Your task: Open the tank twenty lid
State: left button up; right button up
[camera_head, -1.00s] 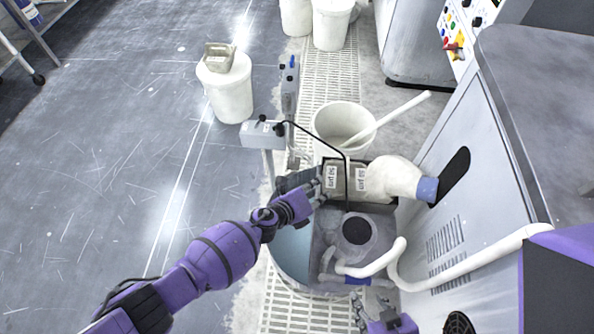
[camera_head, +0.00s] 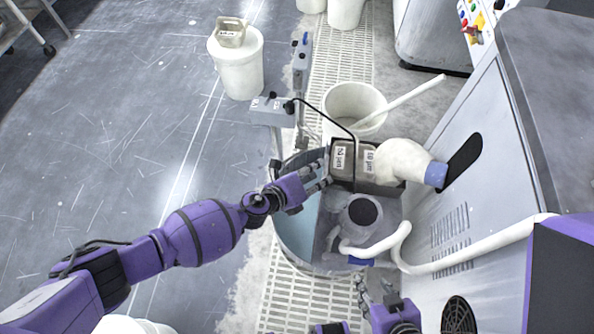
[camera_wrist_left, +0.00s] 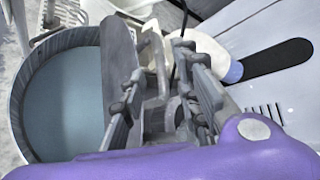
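A round tank (camera_head: 293,237) stands on the floor grating, its left part open and showing blue-grey liquid; it also shows in the left wrist view (camera_wrist_left: 62,105). A dark grey half-lid (camera_head: 303,160) stands raised at the tank's far side; a grey plate (camera_wrist_left: 117,70) stands upright beside my fingers in the left wrist view. My left gripper (camera_head: 326,176) is over the tank beside this plate, with its fingers apart; I cannot tell whether they touch it. My right gripper (camera_head: 367,291) is low at the tank's near right side; its opening is unclear. No tank number is readable.
Labelled grey boxes (camera_head: 366,165) stand behind the tank, with a thick white pipe (camera_head: 402,162) beside them. A white bucket (camera_head: 346,103) with a stick is farther back. A machine cabinet (camera_head: 480,190) closes the right side.

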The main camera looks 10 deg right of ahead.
pick_arm(q)
jog(key=v, duration=0.6)
jog(key=shift+s+a, duration=0.2)
jog(key=shift+s, duration=0.1)
jog(key=shift+r, duration=0.15)
